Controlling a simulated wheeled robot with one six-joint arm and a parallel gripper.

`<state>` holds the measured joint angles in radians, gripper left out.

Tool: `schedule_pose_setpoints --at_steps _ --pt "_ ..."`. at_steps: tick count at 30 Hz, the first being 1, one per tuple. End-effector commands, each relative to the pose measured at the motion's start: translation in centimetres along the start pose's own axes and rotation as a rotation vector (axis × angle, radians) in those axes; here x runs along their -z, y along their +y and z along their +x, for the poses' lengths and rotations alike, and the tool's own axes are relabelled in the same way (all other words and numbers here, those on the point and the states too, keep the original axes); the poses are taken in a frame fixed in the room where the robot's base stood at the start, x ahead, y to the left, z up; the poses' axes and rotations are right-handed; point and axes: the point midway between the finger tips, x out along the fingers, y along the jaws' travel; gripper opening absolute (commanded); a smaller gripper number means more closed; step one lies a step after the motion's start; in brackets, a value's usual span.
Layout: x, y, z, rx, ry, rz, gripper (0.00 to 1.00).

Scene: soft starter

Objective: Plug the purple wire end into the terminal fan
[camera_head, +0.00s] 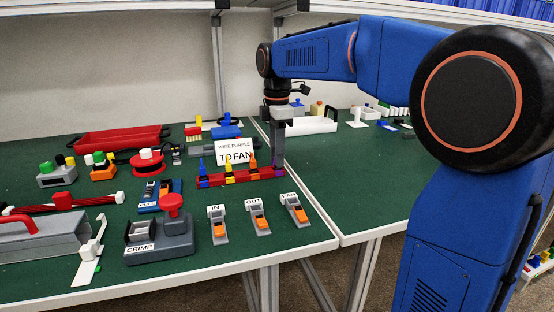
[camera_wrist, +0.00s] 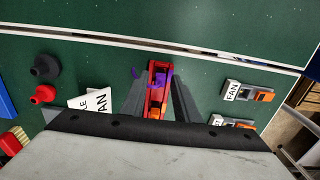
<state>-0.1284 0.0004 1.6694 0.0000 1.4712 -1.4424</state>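The purple wire end (camera_wrist: 166,78) stands at the end of a red holder rail (camera_wrist: 151,88). In the head view it is mostly hidden behind my gripper (camera_head: 277,152), which points straight down there. In the wrist view my gripper (camera_wrist: 153,98) has its fingers apart, one on each side of the rail's end. I see no clear contact with the purple end. The FAN terminal (camera_head: 295,209), grey with an orange lever, lies at the table's front right. It also shows in the wrist view (camera_wrist: 249,93), right of the fingers.
The IN terminal (camera_head: 217,226) and OUT terminal (camera_head: 258,219) lie left of FAN. Blue, yellow and orange ends stand in the rail (camera_head: 241,178). A sign (camera_head: 235,151) reads "WIRE PURPLE TO FAN". A crimp tool (camera_head: 160,238) is at front left. Green table between rail and terminals is clear.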

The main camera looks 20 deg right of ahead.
Motion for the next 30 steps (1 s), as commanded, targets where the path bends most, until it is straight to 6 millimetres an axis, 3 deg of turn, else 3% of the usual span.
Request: schedule_pose_setpoints --at_steps 3,10,30 --pt "0.0 0.0 0.0 0.0 0.0 0.0 0.28" --pt "0.0 0.0 0.0 0.0 0.0 0.0 0.01" --pt "0.0 0.0 -1.0 0.001 0.0 0.0 0.0"
